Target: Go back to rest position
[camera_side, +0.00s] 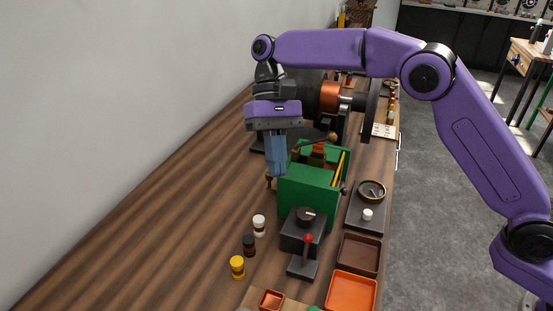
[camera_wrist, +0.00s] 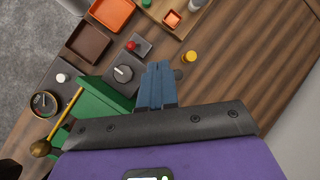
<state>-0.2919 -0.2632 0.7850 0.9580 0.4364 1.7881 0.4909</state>
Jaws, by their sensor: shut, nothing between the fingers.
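My gripper (camera_side: 276,176) points down over the wooden bench, beside the left side of a green box-like machine (camera_side: 308,190). Its blue-grey fingers are together with nothing visible between them. In the wrist view the closed fingers (camera_wrist: 158,68) show above the bench, next to the green machine (camera_wrist: 100,105). The fingertips are close to the machine's left edge in the side view; I cannot tell whether they touch it. My purple arm reaches in from the right and bends down at the wrist.
A dark box with a knob (camera_side: 302,230) and a red-tipped lever (camera_side: 304,262) stand in front. Small jars (camera_side: 248,245) stand left of them. Brown (camera_side: 359,254) and orange (camera_side: 351,291) trays lie right. A copper-coloured dynamo (camera_side: 337,96) stands behind. The bench's left side is clear beside the wall.

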